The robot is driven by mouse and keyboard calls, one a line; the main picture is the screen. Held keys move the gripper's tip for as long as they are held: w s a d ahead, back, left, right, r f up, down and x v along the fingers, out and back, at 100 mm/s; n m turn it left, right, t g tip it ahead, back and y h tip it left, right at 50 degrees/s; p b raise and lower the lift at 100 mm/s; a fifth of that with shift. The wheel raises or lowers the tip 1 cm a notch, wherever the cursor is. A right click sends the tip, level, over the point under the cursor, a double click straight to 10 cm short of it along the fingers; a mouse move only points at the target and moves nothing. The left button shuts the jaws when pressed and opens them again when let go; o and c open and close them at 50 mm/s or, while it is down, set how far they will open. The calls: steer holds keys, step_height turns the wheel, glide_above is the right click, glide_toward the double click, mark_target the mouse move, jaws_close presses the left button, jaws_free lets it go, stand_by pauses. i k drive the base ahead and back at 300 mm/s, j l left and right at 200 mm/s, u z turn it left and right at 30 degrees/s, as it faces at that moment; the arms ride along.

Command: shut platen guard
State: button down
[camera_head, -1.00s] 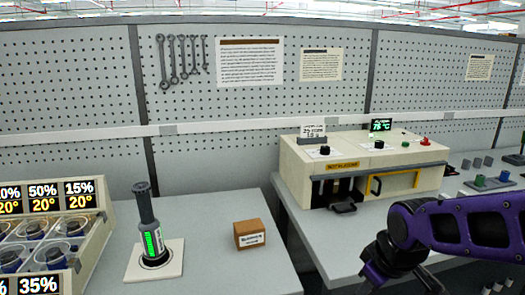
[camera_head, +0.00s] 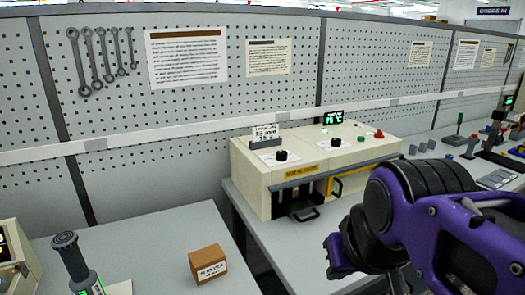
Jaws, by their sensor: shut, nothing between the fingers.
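The cream press machine (camera_head: 335,155) stands on the bench right of centre. Its front has a dark opening, with a black handle (camera_head: 304,214) sticking out low on the left. A yellow-edged frame with a handle (camera_head: 335,187), seemingly the platen guard, is at the right part of the opening. The dark front shows beside it, so the guard looks open; my arm hides its right end. My purple gripper (camera_head: 342,258) is in front of and below the machine, apart from it, holding nothing visible.
A small cardboard box (camera_head: 208,264) and a dark cylinder tool (camera_head: 75,262) stand on the left bench (camera_head: 150,250). A gap separates the two benches. Other small fixtures (camera_head: 455,140) stand on the right bench. A pegboard wall (camera_head: 180,110) closes off the back.

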mark_target(328, 188)
steer(key=i+l+z, duration=0.1)
steer(key=l, duration=0.35)
steer(key=i+l+z, duration=0.15)
steer(key=l, duration=0.25)
steer(key=l+u, duration=0.4)
steer(key=i+l+u, duration=0.1)
steer(key=l+u, duration=0.55)
steer(key=u, duration=0.15)
steer(key=l+z, duration=0.2)
steer(key=z, duration=0.25)
steer(key=i+l+z, duration=0.1)
steer(key=z, duration=0.4)
